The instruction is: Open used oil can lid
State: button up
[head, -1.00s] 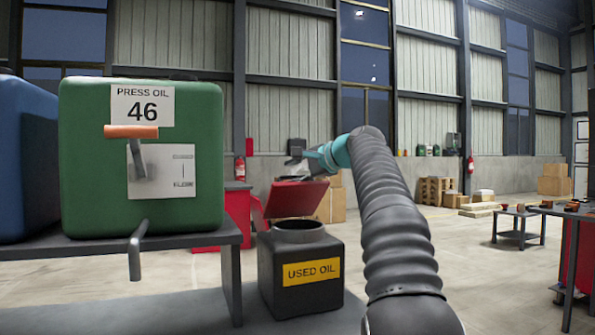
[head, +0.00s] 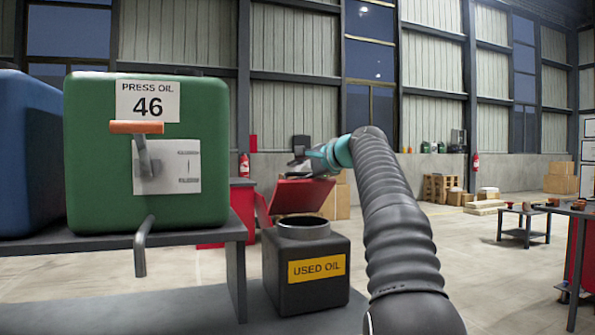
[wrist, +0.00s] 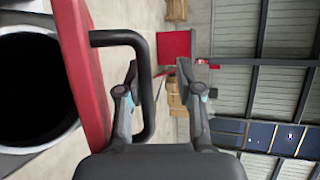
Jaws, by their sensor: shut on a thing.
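The used oil can (head: 300,253) is a black box with a yellow "USED OIL" label and a round neck. Its mouth is open and dark, and the mouth also shows at the left of the wrist view. The red lid (head: 303,196) stands raised and tilted at the back of the neck, clear of the mouth; it shows edge-on in the wrist view (wrist: 80,70). My gripper (head: 308,157) is at the lid's upper edge. In the wrist view, the lid's black handle (wrist: 149,95) runs between the fingers of my gripper (wrist: 158,75). Finger contact is hard to see.
A green "PRESS OIL 46" tank (head: 145,190) with an orange-handled tap stands on a shelf (head: 110,245) to the left, beside a blue tank (head: 30,150). A red cabinet (head: 240,205) is behind the can. Open floor lies to the right.

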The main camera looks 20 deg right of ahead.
jog(key=shift+w+f, duration=0.1)
jog(key=shift+f, duration=0.05)
jog(key=v, duration=1.2)
dwell(0.3)
